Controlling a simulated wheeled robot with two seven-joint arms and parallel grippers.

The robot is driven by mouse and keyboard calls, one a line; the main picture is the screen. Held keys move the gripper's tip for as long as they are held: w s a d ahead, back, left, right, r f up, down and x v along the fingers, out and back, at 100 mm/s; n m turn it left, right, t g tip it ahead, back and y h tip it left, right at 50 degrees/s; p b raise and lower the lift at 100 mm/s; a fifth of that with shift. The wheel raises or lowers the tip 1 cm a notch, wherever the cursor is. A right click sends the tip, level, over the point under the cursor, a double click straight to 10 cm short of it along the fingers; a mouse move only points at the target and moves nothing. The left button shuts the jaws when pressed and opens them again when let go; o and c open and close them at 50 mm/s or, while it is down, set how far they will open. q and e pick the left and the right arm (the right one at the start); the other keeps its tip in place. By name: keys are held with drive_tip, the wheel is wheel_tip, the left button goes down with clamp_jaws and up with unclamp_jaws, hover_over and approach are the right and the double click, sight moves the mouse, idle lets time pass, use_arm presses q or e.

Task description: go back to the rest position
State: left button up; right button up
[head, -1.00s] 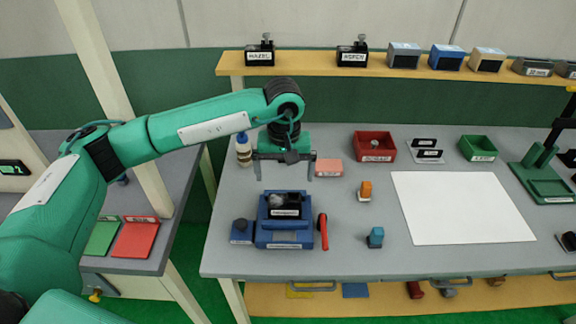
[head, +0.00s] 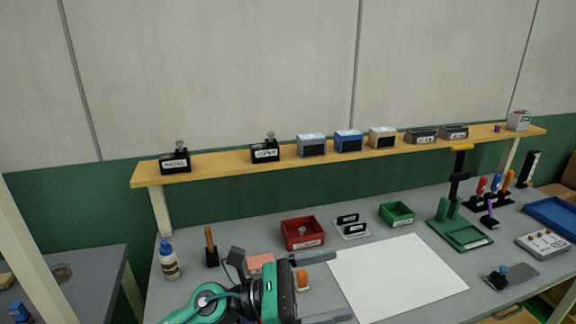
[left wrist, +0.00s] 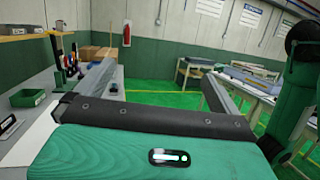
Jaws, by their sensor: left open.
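My left gripper (head: 325,287) shows at the bottom of the head view, above the bench near the left edge of the white sheet (head: 395,278). Its two grey fingers point to the right and are spread apart with nothing between them. In the left wrist view the open fingers (left wrist: 158,88) point out across the room, with green floor beyond. My right gripper is not in view.
A red bin (head: 302,233), a green bin (head: 397,213) and a green stand (head: 460,234) are on the bench (head: 190,245). A glue bottle (head: 169,260) stands at left. A shelf (head: 230,162) with several small boxes runs behind. An orange-topped item (head: 302,280) is close beside the gripper.

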use_arm(q)
drive_tip(key=w+a+f+n+t+y, duration=0.1)
drive_tip(key=w+a+n+t+y, duration=0.35)
drive_tip(key=n+t, duration=0.8)
drive_tip(key=w+a+f+n+t+y, duration=0.15)
drive_tip(key=a+n+t+y, duration=0.65)
drive_tip(key=n, duration=0.9)
drive_tip(key=s+a+f+n+g+y, duration=0.2)
drive_tip(key=a+f+n+g+y, duration=0.2)
drive_tip(key=a+f+n, duration=0.3)
drive_tip(key=s+a+f+n+g+y, duration=0.2)
drive_tip(key=a+f+n+g+y, duration=0.25)
drive_tip(key=f+n, duration=0.4)
drive_tip(key=s+a+f+n+g, duration=0.3)
drive_tip(key=s+f+n+g, duration=0.15)
drive_tip(key=s+f, duration=0.4)
drive_tip(key=s+a+f+n+g, duration=0.25)
drive_tip(key=s+f+g, duration=0.3)
drive_tip(key=s, duration=0.65)
wheel_tip(320, 180, down, 29)
drive_tip(key=s+a+f+g, duration=0.2)
drive_tip(key=s+a+f, duration=0.1)
drive_tip(key=s+f, duration=1.6)
wheel_tip(320, 180, down, 2)
drive_tip(key=shift+s+f+m, duration=0.15)
drive_tip(key=shift+s+m, duration=0.15)
